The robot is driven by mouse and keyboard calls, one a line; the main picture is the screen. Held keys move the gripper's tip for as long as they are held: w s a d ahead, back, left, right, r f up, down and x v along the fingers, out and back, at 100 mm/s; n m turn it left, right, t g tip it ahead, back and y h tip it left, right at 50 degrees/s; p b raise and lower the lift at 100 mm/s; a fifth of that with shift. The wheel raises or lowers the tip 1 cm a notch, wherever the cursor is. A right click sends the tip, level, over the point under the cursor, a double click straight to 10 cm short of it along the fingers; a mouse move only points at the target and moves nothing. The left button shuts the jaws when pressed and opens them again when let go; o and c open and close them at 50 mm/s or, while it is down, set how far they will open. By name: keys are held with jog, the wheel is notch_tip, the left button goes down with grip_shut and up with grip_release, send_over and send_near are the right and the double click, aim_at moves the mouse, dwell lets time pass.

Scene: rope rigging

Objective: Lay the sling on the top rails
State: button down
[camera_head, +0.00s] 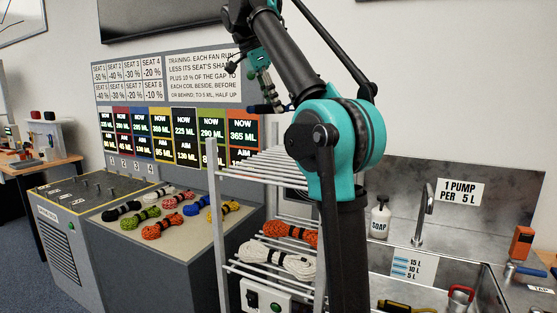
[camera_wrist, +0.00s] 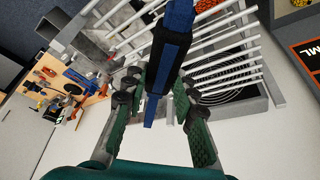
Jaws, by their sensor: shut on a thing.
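My gripper (camera_head: 262,88) is above the rack, pointing down, and shut on a blue strap with a black sleeve, which I take to be the sling (camera_head: 261,108). In the wrist view the sling (camera_wrist: 179,28) runs from the top edge down between the fingers of my gripper (camera_wrist: 157,95), its blue end hanging free. The top rails (camera_head: 262,163) are pale parallel bars on a grey rack. They also show in the wrist view (camera_wrist: 222,70), beyond the sling. The sling appears above the rails and apart from them. My arm hides the rack's right side.
Orange and white rope coils (camera_head: 278,260) lie on a lower shelf. Several coloured coils (camera_head: 165,213) lie on a counter to the left. A sink with a tap (camera_head: 422,225) and a soap bottle (camera_head: 380,218) stand right of my arm. A board with displays (camera_head: 184,135) stands behind.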

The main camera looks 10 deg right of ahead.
aim_at(278, 169)
notch_tip(278, 169, down, 17)
jog(key=shift+r, duration=0.1)
dwell(0.4)
jog(key=c, duration=1.2)
grip_release()
jog(key=v, duration=1.2)
jog(key=shift+r, duration=0.1)
